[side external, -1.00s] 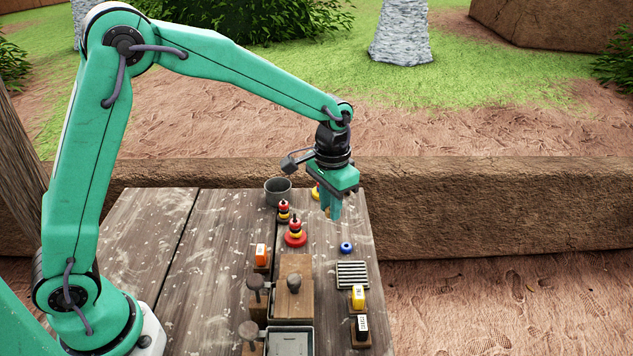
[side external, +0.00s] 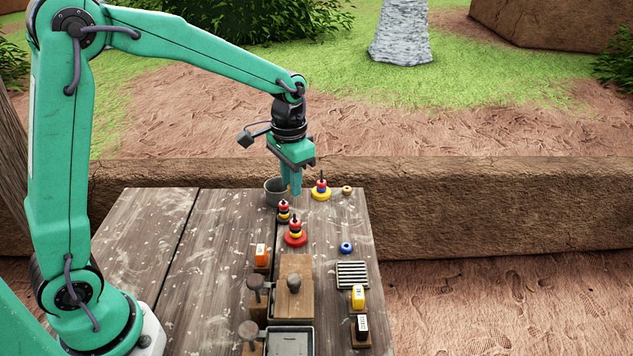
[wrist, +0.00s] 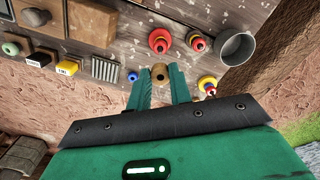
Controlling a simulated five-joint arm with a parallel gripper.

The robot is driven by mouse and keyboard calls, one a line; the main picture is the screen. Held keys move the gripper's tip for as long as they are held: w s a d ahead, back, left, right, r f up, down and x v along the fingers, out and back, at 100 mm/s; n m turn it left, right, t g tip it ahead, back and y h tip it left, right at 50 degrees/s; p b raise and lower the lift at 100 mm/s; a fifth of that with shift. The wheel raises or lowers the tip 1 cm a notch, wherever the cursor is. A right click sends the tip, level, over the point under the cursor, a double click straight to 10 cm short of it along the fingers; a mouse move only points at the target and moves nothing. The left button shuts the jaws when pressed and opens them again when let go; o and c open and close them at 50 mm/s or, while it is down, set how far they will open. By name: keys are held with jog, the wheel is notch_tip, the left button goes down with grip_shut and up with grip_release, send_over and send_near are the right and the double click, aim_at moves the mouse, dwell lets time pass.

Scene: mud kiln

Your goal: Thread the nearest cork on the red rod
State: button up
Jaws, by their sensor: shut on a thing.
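My gripper (side external: 293,190) hangs above the far part of the table, near the grey cup. In the wrist view its two green fingers (wrist: 160,90) are closed on a brown cork (wrist: 158,73) with a dark hole in its end. The cork is hard to make out in the side view. The rod's own colour is too small to tell. Another tan ring-shaped piece (side external: 347,189) lies at the table's far right.
A blue ring (side external: 346,247), a slotted rack (side external: 352,275), stamps and trays fill the near right. The table's left is clear.

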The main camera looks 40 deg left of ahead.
jog(key=shift+f, duration=0.2)
jog(key=shift+f, duration=2.1)
jog(key=shift+f, duration=1.65)
dwell(1.8)
jog(key=o, duration=1.4)
jog(key=shift+c, duration=0.2)
jog(key=shift+r, duration=0.15)
